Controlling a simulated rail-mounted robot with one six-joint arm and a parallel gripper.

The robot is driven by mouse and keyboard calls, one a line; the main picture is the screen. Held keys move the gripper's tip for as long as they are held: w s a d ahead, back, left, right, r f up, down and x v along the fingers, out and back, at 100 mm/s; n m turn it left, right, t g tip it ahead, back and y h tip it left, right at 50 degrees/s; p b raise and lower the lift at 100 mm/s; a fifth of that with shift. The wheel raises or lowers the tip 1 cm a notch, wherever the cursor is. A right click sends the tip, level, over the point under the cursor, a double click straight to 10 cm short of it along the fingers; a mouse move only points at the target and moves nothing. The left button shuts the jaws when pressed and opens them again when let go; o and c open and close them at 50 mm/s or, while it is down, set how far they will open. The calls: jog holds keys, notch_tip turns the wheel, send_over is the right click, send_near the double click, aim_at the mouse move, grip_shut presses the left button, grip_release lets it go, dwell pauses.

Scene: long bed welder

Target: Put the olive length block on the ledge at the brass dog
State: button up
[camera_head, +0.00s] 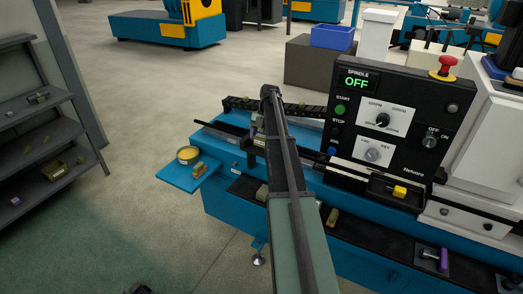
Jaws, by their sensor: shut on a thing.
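My arm reaches away over the machine bed, and my gripper (257,136) is small and partly hidden beside its far end. It is shut on a small piece that is mostly hidden; I take it for the olive length block, but its outline is unclear. The gripper is over the blue bed, near its dark rails. A dark ledge (300,213) runs along the front of the bed, lower down. A tan-olive block (262,192) is on it just left of my arm, and another block (331,218) is right of it. I cannot tell which part is the brass dog.
A blue side shelf (178,178) holds a round yellow dish (188,154) and a small block (199,170). The control panel (393,122) stands right of my arm. A purple-handled tool (443,259) lies on the right. A dark rack (42,135) stands left. Floor between is clear.

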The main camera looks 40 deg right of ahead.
aim_at(261, 146)
notch_tip(261, 146, down, 3)
jog(key=shift+f+b, duration=0.2)
jog(key=shift+b, duration=0.6)
jog(key=shift+r, duration=0.3)
jog(key=shift+c, duration=0.4)
jog(key=shift+f, duration=0.15)
jog(key=o, duration=1.2)
jog(key=shift+r+p, duration=0.4)
jog(key=shift+p, duration=0.1)
jog(key=p+v, duration=1)
jog(key=v, duration=0.1)
jog(key=shift+d+r, duration=0.2)
jog(key=shift+r, duration=0.05)
